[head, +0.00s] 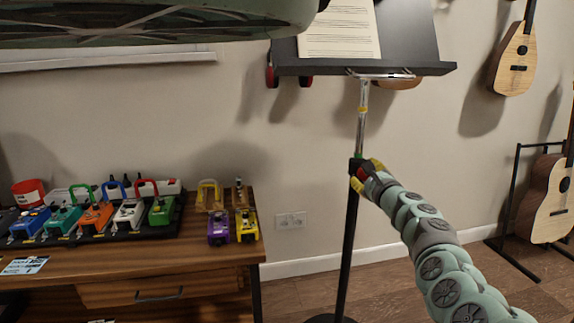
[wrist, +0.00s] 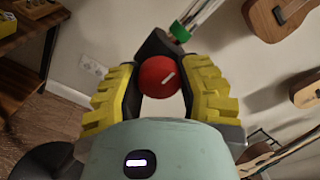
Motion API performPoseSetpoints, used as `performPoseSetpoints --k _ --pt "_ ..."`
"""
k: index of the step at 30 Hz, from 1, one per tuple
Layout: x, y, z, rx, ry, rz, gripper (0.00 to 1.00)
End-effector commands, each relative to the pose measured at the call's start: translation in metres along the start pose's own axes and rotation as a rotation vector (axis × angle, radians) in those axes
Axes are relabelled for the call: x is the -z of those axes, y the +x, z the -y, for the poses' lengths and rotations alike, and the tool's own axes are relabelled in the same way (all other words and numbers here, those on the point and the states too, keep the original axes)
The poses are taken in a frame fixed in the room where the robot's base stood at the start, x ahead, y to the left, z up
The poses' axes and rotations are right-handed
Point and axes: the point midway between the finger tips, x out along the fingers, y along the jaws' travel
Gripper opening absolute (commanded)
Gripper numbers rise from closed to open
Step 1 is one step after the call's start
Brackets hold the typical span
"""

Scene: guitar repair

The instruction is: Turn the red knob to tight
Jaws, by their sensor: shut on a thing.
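The stand's dark desk (head: 420,45) holds a sheet of paper (head: 340,30). A wooden table (head: 150,258) with several coloured pedals is at the left. A guitar (head: 550,200) on a black rack stands at the right, and another guitar (head: 513,62) hangs on the wall.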

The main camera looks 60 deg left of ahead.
Motion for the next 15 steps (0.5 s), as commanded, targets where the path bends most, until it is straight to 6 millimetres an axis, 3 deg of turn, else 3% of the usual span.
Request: performPoseSetpoints --k 1,12,13,15 --pt "0.008 -0.0018 -0.0011 0.0 0.006 -0.017 0.01" --pt "0.0089 -0.0019 -0.002 -0.001 0.01 -0.019 0.01" --pt "0.009 -0.0019 -0.0021 -0.001 0.01 -0.019 0.4" --pt "0.0083 -0.0018 -0.0021 -0.001 0.011 -0.017 0.48"
